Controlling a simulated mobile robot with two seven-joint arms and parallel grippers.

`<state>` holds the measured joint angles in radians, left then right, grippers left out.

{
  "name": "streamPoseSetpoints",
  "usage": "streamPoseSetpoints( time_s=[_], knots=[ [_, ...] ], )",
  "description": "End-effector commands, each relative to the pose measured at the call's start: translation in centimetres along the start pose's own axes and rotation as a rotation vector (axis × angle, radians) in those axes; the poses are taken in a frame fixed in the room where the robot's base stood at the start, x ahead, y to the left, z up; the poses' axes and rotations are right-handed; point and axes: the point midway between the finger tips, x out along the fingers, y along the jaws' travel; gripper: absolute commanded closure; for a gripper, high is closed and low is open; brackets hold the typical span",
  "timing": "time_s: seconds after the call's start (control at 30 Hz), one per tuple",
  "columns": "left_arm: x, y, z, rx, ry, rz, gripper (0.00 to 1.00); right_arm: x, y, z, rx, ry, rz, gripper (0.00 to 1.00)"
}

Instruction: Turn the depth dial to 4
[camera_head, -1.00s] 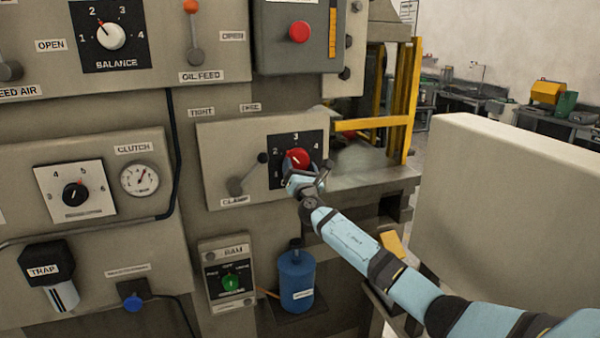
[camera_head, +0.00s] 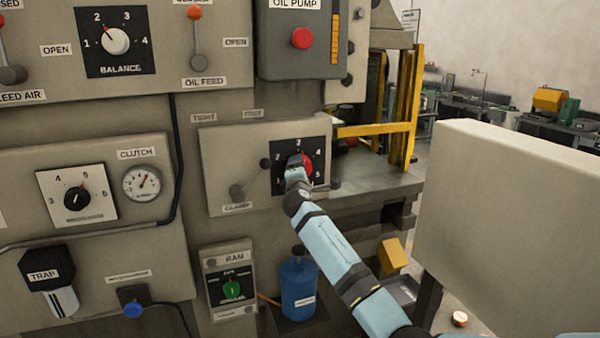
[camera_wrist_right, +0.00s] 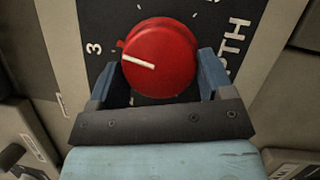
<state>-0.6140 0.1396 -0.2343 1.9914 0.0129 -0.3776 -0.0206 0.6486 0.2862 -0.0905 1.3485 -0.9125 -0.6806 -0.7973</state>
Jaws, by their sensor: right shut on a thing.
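The depth dial (camera_head: 308,166) is a red round knob on a black scale plate, on the grey panel in the middle of the head view. In the right wrist view the red knob (camera_wrist_right: 165,60) shows a white line pointing at about the 3. Part of the word DEPTH shows beside it. My right gripper (camera_head: 297,165) is at the dial and covers part of its face and scale in the head view. In the right wrist view its blue fingers (camera_wrist_right: 160,76) are shut on the knob, one on each side. My left gripper is not in view.
A clamp lever (camera_head: 238,190) sits just left of the dial on the same panel (camera_head: 222,150). A yellow guard frame (camera_head: 403,105) and a large pale box (camera_head: 500,200) stand to the right. A blue bottle (camera_head: 298,287) stands below.

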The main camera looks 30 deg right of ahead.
Motion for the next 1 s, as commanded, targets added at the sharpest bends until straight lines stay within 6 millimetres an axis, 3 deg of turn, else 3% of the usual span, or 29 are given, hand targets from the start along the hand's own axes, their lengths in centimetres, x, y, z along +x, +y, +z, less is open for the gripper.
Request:
streamPoseSetpoints(
  time_s=[0.6, 1.0],
  knots=[
    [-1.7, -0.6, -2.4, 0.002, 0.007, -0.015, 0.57, 0.1, 0.8, 0.2, 0.52, 0.0, -0.217, 0.5],
    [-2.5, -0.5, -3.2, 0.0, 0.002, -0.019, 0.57, 0.1, 0.9, 0.3, 0.718, 0.0, -0.297, 0.5]
  ],
)
